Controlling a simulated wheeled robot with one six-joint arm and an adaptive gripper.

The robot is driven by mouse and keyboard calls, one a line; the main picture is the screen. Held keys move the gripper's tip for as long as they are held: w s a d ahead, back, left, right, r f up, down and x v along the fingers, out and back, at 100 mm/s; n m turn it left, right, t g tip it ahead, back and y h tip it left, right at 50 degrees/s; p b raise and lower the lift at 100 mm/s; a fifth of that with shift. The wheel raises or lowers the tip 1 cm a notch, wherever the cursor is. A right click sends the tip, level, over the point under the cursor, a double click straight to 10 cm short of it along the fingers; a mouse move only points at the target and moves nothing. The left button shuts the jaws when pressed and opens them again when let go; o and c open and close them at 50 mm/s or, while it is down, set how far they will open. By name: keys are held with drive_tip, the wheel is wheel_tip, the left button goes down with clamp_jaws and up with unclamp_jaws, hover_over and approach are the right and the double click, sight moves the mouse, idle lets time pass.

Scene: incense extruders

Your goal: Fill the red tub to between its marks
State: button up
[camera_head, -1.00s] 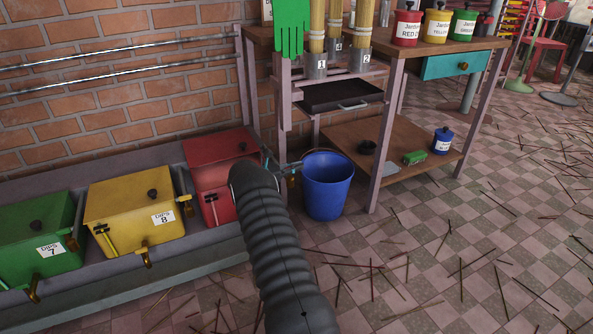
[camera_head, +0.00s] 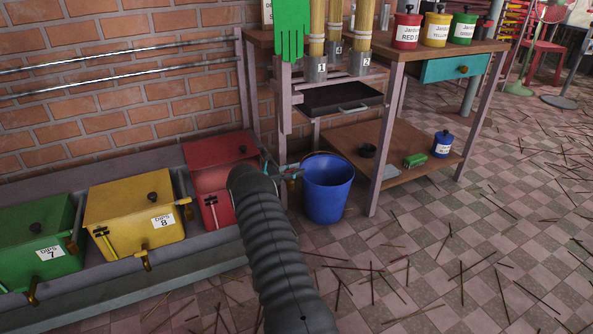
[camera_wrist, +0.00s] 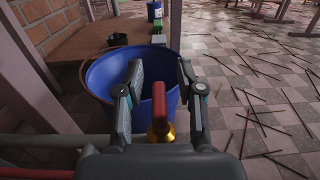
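My gripper (camera_wrist: 161,75) is open, one finger on each side of a tap with a red handle (camera_wrist: 158,103) and a brass body (camera_wrist: 161,133). I see no clear contact with the handle. In the head view, my gripper (camera_head: 282,170) is at the tub's right side, largely hidden by my arm.
A blue bucket (camera_head: 328,189) stands on the floor right of the red tub and shows behind the tap in the wrist view (camera_wrist: 108,78). Yellow (camera_head: 137,207) and green (camera_head: 40,235) tubs stand to the left. A wooden bench (camera_head: 440,48) stands behind. Sticks litter the floor.

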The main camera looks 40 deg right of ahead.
drive_tip(key=v, duration=1.1)
drive_tip(key=shift+a, duration=0.35)
drive_tip(key=shift+w, duration=0.1)
